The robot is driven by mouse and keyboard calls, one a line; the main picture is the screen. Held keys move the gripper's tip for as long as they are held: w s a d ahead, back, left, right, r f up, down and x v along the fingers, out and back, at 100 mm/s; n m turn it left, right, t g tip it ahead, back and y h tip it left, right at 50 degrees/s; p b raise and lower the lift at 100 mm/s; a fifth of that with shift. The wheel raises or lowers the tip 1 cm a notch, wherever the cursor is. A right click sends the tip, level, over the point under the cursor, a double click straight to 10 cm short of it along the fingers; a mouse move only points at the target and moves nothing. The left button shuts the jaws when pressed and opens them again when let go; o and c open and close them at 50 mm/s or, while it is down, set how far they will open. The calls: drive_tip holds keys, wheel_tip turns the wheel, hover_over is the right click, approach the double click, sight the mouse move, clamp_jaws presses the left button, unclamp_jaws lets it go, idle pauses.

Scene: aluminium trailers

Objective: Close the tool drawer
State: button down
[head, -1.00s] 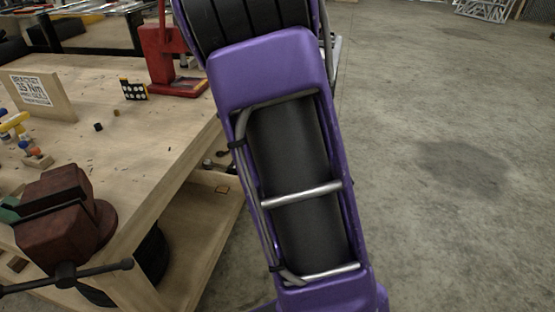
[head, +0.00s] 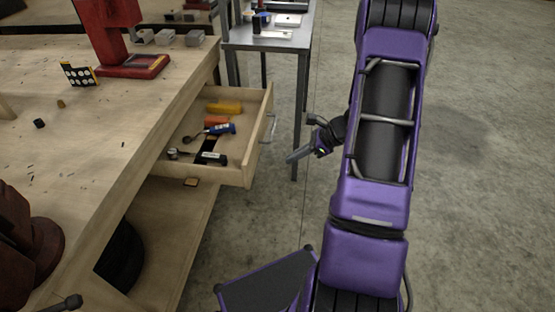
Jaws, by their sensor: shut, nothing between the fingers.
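The tool drawer (head: 238,172) is a light wooden drawer pulled out of the right side of the workbench. It has a metal handle (head: 270,127) on its front. Inside lie a yellow tool (head: 224,108), an orange piece and tools with blue and dark handles. My gripper (head: 291,158) is shut and empty. In the picture it is just right of the drawer front, pointing left toward it, with a visible gap between them. My purple arm (head: 387,120) stands to the right.
The wooden workbench (head: 110,140) fills the left, with a red press (head: 115,40) and a dark red vise (head: 25,240) on it. A lower shelf (head: 170,240) is under the drawer. A grey metal table (head: 272,38) stands behind the drawer. Concrete floor on the right is clear.

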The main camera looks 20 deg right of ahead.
drive_tip(key=b, duration=0.1)
approach(251, 173)
wheel_tip(251, 173, down, 4)
drive_tip(key=a, duration=0.1)
drive_tip(key=w+a, duration=0.1)
drive_tip(key=shift+w+a, duration=0.3)
drive_tip(key=shift+a, duration=0.05)
drive_tip(key=shift+w+a, duration=0.3)
drive_tip(key=shift+a, duration=0.1)
drive_tip(key=w+a, duration=0.5)
drive_tip(key=a, duration=0.2)
drive_tip(key=w+a, duration=0.5)
drive_tip(key=a, duration=0.3)
drive_tip(key=w+a+b, duration=0.1)
drive_tip(key=w+a, duration=0.4)
drive_tip(key=a, duration=0.2)
drive_tip(key=shift+a+r, duration=0.1)
drive_tip(key=shift+a, duration=0.05)
drive_tip(key=shift+w+a, duration=0.15)
drive_tip(key=shift+a, duration=0.1)
